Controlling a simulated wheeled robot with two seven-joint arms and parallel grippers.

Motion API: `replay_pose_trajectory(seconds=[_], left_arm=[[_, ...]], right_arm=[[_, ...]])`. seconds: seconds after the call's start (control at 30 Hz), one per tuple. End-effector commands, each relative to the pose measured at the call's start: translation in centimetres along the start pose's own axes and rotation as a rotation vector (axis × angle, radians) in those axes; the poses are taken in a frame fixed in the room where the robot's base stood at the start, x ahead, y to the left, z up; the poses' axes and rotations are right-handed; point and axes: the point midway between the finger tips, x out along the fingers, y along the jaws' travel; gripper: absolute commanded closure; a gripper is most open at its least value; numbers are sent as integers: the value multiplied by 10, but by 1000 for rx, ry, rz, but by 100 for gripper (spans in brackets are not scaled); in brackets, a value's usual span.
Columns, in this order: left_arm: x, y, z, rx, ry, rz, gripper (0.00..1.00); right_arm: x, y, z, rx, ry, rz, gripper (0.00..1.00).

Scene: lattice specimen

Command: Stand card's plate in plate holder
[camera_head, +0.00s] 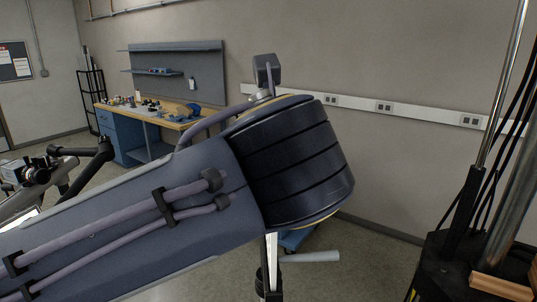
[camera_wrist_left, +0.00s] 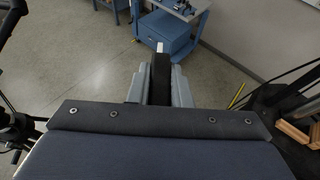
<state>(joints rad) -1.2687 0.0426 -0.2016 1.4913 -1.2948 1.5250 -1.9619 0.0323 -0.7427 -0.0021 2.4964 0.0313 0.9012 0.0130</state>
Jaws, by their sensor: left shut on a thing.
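My left gripper (camera_wrist_left: 159,72) shows in the left wrist view, reaching away from the camera over the floor. It is shut on a small, thin white piece (camera_wrist_left: 159,47), of which only the tip shows beyond the dark and grey finger parts. I cannot tell if this is the card's plate. In the head view my left arm comes in from the left and fills the middle, and the gripper's fingers cannot be made out there. I cannot make out the plate holder or a card in either view. My right gripper is not in view.
A blue workbench (camera_head: 150,108) with small items stands at the back left wall. A blue cabinet (camera_wrist_left: 165,35) is ahead in the wrist view. A black unit (camera_head: 455,268) with posts, cables and wooden blocks (camera_head: 500,288) stands at right. Bare floor (camera_wrist_left: 75,70) lies left.

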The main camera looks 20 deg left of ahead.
Motion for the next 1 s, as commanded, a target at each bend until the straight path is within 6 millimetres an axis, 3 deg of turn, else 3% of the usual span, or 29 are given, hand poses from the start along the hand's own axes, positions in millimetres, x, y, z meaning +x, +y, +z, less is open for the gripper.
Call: replay_pose_trajectory(seconds=[0.17, 0.2, 0.37, 0.57, 0.73, 1.0], left_arm=[[1, -1, -2, 5, 1, 1, 100], [1, -1, -2, 5, 1, 1, 79], [1, -1, -2, 4, 1, 1, 58], [0, 0, -1, 3, 1, 1, 57], [1, 0, -2, 3, 3, 2, 36], [0, 0, -1, 3, 2, 1, 35]], right_arm=[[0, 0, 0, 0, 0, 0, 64], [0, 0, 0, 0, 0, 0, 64], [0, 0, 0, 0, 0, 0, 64], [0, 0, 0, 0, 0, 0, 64], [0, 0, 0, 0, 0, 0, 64], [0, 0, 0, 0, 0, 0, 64]])
